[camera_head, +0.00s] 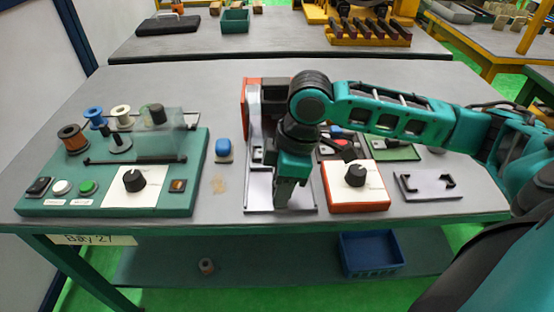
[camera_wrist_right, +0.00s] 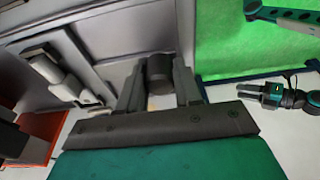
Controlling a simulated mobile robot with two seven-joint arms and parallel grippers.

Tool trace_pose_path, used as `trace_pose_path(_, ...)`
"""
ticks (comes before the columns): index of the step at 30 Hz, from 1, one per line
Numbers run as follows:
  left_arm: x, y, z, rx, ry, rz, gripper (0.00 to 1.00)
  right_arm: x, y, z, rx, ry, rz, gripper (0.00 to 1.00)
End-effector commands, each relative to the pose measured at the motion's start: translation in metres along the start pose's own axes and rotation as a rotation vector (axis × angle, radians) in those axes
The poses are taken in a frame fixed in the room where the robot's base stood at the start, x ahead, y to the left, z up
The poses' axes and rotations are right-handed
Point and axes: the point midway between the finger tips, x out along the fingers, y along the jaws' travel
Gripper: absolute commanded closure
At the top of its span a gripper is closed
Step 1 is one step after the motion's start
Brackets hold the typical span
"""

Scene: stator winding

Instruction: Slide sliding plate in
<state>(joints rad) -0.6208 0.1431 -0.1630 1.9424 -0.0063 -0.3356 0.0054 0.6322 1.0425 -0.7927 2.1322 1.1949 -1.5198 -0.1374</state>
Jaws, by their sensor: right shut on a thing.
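A silver metal plate (camera_head: 258,193), which looks like the sliding plate, lies in a metal track at the middle of the bench, in front of an orange-and-silver fixture (camera_head: 252,100). My right gripper (camera_head: 282,205) points down over the plate's near end. In the right wrist view its fingers (camera_wrist_right: 160,90) are shut around a dark cylindrical knob (camera_wrist_right: 159,70) above the pale metal. The arm hides part of the track and fixture in the head view. My left gripper is out of the head view; a small dark gripper, apparently it, shows in the right wrist view (camera_wrist_right: 272,95), its jaw state unclear.
Left stands a green winding panel (camera_head: 198,165) with spools and a black knob. The front bench edge is close.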

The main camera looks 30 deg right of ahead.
Motion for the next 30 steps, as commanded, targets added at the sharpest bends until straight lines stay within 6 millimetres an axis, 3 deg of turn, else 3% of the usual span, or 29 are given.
trace_pose_path(30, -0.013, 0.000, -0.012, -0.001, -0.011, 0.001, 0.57, 0.000, 0.046, 0.001, 0.002, -0.004, -0.002, 0.83)
